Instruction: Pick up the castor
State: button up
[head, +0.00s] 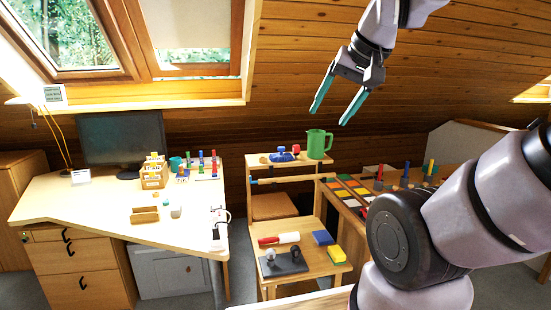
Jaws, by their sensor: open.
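My gripper (332,113) is open and empty, with two teal fingers pointing down and to the left. It is high up in front of the wooden wall, well away from the furniture. Two small rounded things stand on a dark mat on the low wooden table: a greyish one (271,255) on the left and a darker one (295,253) on the right. Either could be the castor; they are too small to tell which.
The low table also holds a red and white roller (279,239), a blue block (323,238) and a yellow block (336,254). A green jug (318,144) stands on the shelf behind. The desk (90,205) at left has bare room in front.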

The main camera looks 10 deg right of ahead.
aim_at(296, 149)
jog(key=i+l+u, duration=0.25)
jog(key=i+l, duration=0.25)
jog(key=i+l+u, duration=0.3)
jog(key=i+l, duration=0.15)
jog(key=l, duration=0.2)
